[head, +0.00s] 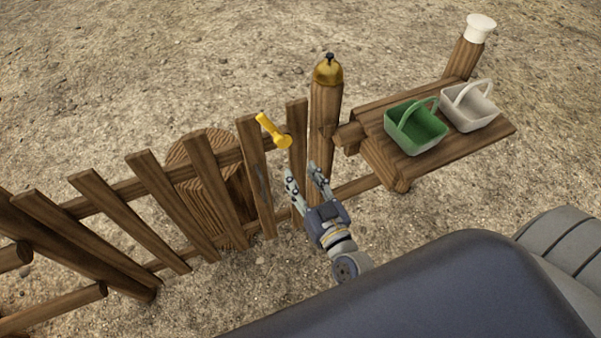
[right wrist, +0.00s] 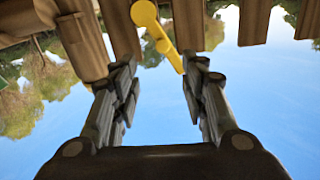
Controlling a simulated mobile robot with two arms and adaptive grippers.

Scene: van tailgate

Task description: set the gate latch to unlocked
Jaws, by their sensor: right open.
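The gate latch is a yellow lever (head: 272,130) on the wooden picket gate (head: 205,172), near the gate post. In the head view it is tilted, with its round end at the lower right and its arm pointing up and left. My right gripper (head: 304,176) is open and empty, below and to the right of the lever, in front of the post. In the right wrist view the lever (right wrist: 158,34) shows beyond the fingertips of the open gripper (right wrist: 160,68), with its lower end in line with the gap. I see no contact. My left gripper is not in view.
A wooden post (head: 325,125) with a brass bell-like cap (head: 328,71) stands beside the latch. A wooden shelf (head: 402,173) to its right holds a green basket (head: 416,133) and a white basket (head: 470,112). A log stump (head: 187,190) stands behind the pickets. Bare ground lies around.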

